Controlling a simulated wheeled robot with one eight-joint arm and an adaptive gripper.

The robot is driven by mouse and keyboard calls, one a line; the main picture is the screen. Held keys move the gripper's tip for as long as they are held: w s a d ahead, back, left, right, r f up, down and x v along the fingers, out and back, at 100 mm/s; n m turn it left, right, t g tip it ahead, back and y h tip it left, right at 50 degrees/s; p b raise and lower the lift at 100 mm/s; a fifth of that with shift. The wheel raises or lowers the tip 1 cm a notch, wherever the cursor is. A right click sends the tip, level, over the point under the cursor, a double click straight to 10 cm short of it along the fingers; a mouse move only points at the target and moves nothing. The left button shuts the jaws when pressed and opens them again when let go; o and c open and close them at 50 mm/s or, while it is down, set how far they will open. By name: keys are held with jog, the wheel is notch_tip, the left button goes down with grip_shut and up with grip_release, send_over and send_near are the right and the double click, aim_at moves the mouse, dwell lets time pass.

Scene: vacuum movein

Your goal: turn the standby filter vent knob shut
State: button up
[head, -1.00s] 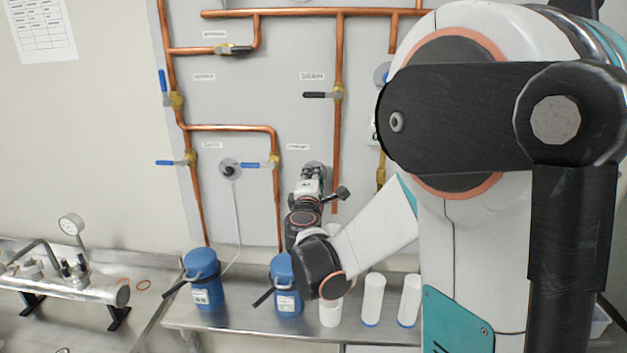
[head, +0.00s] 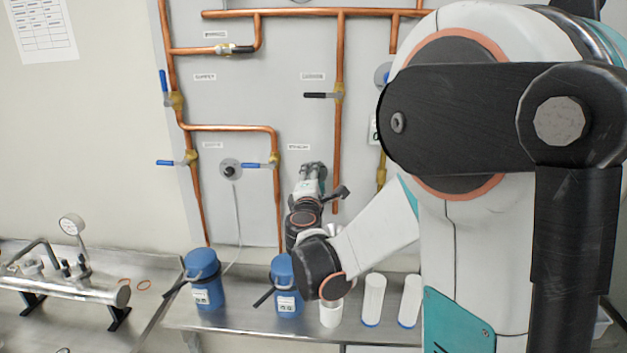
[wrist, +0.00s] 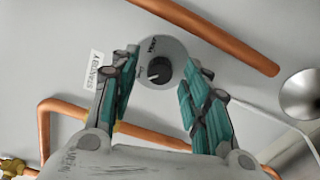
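The standby vent knob (wrist: 159,71) is black with a pale pointer mark, on a round grey plate (wrist: 164,46) with small lettering. A white label (wrist: 96,72) beside it appears to read "STANDBY V…", partly covered by a finger. My gripper (wrist: 158,66) is open, its teal-padded fingers on either side of the knob with a gap visible on both sides. I cannot tell how far the fingertips reach along the knob's depth.
Copper pipes (head: 338,130) with lever valves run over the panel around my gripper. A second round fitting (head: 230,169) with a hose is to the left. Blue canisters (head: 203,280) and white cylinders (head: 373,300) stand on the metal bench (head: 240,322) below.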

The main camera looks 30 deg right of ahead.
jog(key=v, duration=1.2)
jog(key=s+a+f+m+g+y, duration=0.1)
jog(key=s+f+m+g+y, duration=0.3)
jog(key=s+m, duration=0.5)
jog(key=s+a+f+m+g+y, duration=0.4)
jog(key=s+a+y, duration=0.2)
jog(key=s+a, duration=0.5)
jog(key=shift+s+a+m, duration=0.3)
jog(key=shift+s, duration=0.25)
jog(key=shift+f, duration=0.15)
